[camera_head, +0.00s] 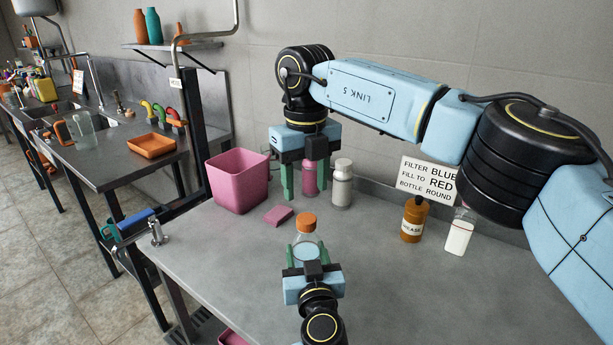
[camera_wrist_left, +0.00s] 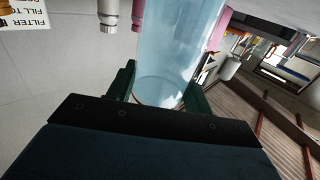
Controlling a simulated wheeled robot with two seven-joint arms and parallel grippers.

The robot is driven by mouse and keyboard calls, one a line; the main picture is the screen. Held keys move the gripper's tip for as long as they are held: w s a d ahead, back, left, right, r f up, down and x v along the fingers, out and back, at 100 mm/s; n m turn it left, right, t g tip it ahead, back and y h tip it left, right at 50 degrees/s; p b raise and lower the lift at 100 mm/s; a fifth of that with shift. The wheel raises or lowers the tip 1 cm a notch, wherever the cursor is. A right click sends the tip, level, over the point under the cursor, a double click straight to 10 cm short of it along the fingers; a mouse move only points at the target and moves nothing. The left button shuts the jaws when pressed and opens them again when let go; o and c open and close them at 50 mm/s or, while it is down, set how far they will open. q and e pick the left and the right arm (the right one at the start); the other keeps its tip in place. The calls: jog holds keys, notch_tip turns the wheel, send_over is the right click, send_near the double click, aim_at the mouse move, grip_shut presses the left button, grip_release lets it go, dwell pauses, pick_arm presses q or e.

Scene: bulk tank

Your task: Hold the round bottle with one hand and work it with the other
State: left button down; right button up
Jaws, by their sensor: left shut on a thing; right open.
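The round bottle (camera_head: 307,242) is clear with an orange cap (camera_head: 306,222) and stands roughly upright. My left gripper (camera_head: 306,256) is shut on its body, one green finger on each side. In the left wrist view the clear bottle (camera_wrist_left: 172,50) sits between the fingers of my left gripper (camera_wrist_left: 160,88); its cap is out of frame there. My right gripper (camera_head: 305,182) is open, pointing down, above and behind the cap in the picture, and is apart from it.
A pink bin (camera_head: 238,182) and a pink block (camera_head: 279,215) are left of the bottle. A pink bottle (camera_head: 310,172) and a white bottle (camera_head: 342,186) stand behind. An amber bottle (camera_head: 413,222), a white-filled bottle (camera_head: 459,235) and a sign (camera_head: 429,179) are at right. The front-right tabletop is clear.

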aim_at(306, 218)
jog(key=n, duration=0.5)
jog(key=shift+r+n, duration=0.2)
jog(key=shift+n, duration=0.1)
jog(key=n, duration=0.4)
jog(key=shift+r, duration=0.15)
jog(key=shift+f, duration=4)
jog(key=c, duration=1.1)
grip_shut()
